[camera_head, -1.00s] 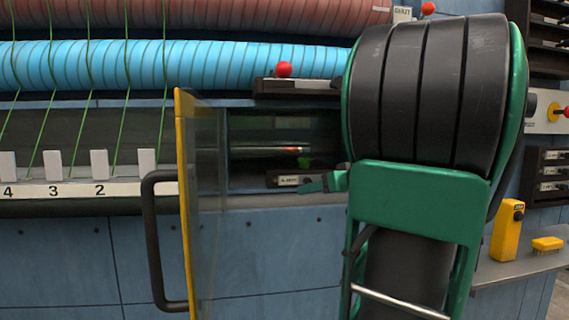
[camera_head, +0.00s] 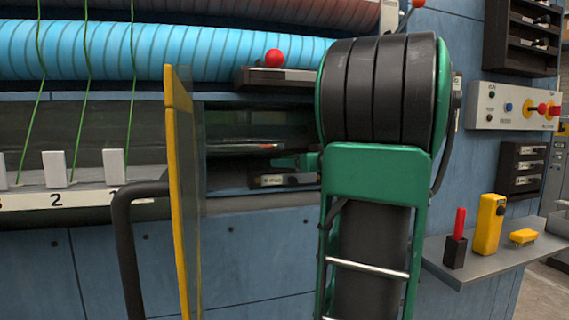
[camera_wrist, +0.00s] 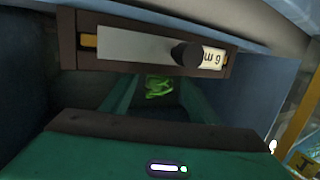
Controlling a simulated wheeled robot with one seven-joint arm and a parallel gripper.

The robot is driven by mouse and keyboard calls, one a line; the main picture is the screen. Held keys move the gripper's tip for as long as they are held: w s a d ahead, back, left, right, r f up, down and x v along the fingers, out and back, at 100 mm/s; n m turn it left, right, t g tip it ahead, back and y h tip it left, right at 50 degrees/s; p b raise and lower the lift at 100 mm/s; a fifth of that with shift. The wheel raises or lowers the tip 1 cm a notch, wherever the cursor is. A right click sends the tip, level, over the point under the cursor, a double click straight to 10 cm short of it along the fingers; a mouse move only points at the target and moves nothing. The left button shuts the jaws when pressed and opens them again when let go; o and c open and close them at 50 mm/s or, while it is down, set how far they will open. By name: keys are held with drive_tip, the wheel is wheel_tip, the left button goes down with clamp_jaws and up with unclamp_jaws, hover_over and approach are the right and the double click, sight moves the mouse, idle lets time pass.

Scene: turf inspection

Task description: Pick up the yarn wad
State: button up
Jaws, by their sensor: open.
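The yarn wad (camera_wrist: 159,87) is a small bright green tangle in the wrist view, deep in a dark recess. My gripper (camera_wrist: 157,78) has two green fingers reaching into the recess, apart, one on each side of the wad. I cannot tell whether either finger touches it. In the head view my gripper (camera_head: 297,162) shows as a small green shape at the recess opening, largely covered by my arm. The wad cannot be made out clearly there.
A labelled drawer-like bar with a dark knob (camera_wrist: 186,54) sits close over my fingers. A yellow-edged clear door (camera_head: 182,190) stands open left of the recess. A grey shelf (camera_head: 480,262) at right holds a yellow box (camera_head: 489,225) and a red-handled tool (camera_head: 458,238).

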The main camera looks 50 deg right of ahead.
drive_tip(key=shift+r+x, duration=0.15)
drive_tip(key=shift+x, duration=1.2)
drive_tip(key=shift+r+x, duration=0.1)
drive_tip(key=shift+x, duration=1.2)
drive_tip(key=shift+d, duration=0.15)
drive_tip(key=c, duration=1.1)
